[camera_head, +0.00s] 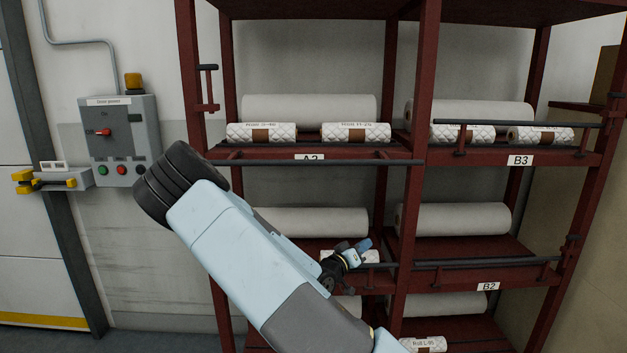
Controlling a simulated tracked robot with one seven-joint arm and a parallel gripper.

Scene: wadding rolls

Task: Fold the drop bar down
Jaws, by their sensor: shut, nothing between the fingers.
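Dark drop bars run across the fronts of the red rack's bays. The bar at A3 (380,162) lies low, level with the shelf edge and partly over its label. The bar at B3 (500,123) stands raised in front of the rolls, and the bar at B2 (480,264) also stands above its shelf edge. Part of a bar (388,265) shows in the bay below A3; my arm hides its left part. My gripper (364,245) is shut and empty in front of that lower bay, just above this bar; I cannot tell whether they touch.
Wrapped rolls (262,132) and large white rolls (310,108) lie on the shelves. A red upright (417,120) divides the bays. A grey control panel (118,140) is on the wall at left, beside a bracket (55,180) with yellow parts.

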